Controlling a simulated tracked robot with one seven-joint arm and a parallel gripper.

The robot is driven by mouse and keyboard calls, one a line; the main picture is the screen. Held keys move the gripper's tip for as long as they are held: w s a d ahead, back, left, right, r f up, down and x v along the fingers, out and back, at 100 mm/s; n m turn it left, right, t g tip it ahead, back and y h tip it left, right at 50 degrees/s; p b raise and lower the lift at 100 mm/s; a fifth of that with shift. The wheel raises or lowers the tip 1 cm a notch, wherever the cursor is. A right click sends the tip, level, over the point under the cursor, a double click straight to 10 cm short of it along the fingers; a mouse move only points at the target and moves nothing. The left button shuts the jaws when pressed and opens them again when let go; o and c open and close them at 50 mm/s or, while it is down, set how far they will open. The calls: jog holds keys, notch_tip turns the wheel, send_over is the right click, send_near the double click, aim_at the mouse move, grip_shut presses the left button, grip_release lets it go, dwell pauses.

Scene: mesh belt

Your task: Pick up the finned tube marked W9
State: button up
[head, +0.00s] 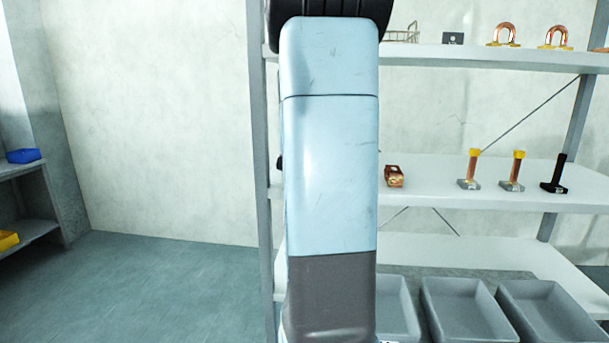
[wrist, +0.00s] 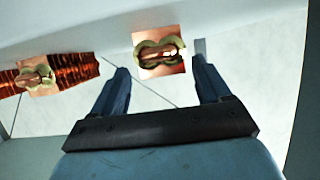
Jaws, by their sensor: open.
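My gripper (wrist: 160,68) is open in the wrist view, its two dark blue fingers spread apart. Between and beyond the fingertips is a copper piece (wrist: 150,68) with a square end plate and rounded tube ends facing me. A second copper piece with dark ridged fins, a finned tube (wrist: 82,69), lies to the left, outside the left finger. No W9 mark can be read on either. In the head view a small copper finned piece (head: 395,177) sits on the middle shelf just right of my arm. My gripper is hidden there.
The middle shelf (head: 440,196) also bears two yellow-topped posts (head: 470,170) (head: 513,172) and a black one (head: 556,175). Copper U-bends (head: 503,35) stand on the upper shelf (head: 480,54). Grey bins (head: 459,310) are below. The floor (head: 150,285) at left is clear.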

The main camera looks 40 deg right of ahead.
jog(key=shift+x, duration=2.5)
jog(key=shift+w+a, duration=0.15)
jog(key=c, duration=1.2)
jog(key=shift+c, duration=0.5)
jog(key=shift+r, duration=0.15)
